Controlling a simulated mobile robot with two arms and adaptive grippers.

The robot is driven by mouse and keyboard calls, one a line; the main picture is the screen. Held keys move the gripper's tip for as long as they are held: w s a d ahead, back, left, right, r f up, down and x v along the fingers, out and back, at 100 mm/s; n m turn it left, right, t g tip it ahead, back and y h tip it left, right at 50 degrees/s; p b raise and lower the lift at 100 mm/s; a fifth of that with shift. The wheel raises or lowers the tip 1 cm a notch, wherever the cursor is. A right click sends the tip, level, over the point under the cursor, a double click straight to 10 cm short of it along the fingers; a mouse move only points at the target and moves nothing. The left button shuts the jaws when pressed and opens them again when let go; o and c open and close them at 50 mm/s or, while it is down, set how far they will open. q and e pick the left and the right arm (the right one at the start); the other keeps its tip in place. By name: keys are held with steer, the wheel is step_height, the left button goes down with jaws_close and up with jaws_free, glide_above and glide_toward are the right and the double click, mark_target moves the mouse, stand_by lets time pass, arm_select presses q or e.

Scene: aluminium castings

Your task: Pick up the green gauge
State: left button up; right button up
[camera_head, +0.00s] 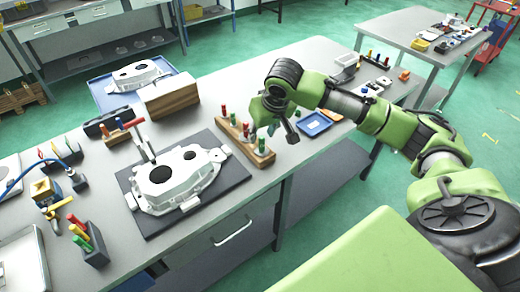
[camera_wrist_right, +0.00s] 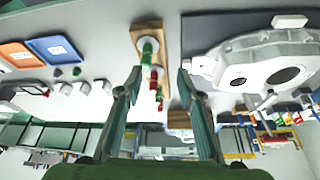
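One green gauge (camera_head: 262,146) is at the near end of the rack. My right gripper (camera_head: 283,132) is just above and to the right of that end. In the right wrist view the rack (camera_wrist_right: 150,24) is seen from above, with a green gauge (camera_wrist_right: 147,49) and red gauges (camera_wrist_right: 155,80) behind it. The fingers of my right gripper (camera_wrist_right: 160,76) are spread on either side of this row, with nothing held. Whether they touch the gauge cannot be told. My left gripper is not seen.
A white casting (camera_head: 165,198) lies on a dark mat (camera_head: 233,172) left of the rack. A blue tray (camera_head: 314,124) is right of my gripper. A wooden block (camera_head: 170,97) and another casting (camera_head: 137,76) stand behind.

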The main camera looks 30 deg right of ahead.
mark_target(263, 140)
steer(key=shift+m, duration=0.4)
steer(key=w+d+f, duration=0.1)
steer(key=f, duration=0.1)
steer(key=w+d+f+p, duration=0.1)
steer(key=w+f, duration=0.1)
steer(key=f, duration=0.1)
steer(key=shift+w+d+f+p, duration=0.25)
steer(key=shift+d+f+p, duration=0.05)
steer(key=shift+d+p, duration=0.1)
steer(key=shift+f, duration=0.25)
steer(key=p+x, duration=0.1)
steer(key=x, duration=0.2)
steer(key=shift+w+d+f+p, duration=0.1)
steer(key=shift+f+p, duration=0.15)
steer(key=shift+p, duration=0.15)
steer(key=shift+w+d+f, duration=0.1)
steer(key=shift+w+f, duration=0.15)
steer(key=shift+f, duration=0.35)
steer(key=shift+r, duration=0.1)
jaws_close()
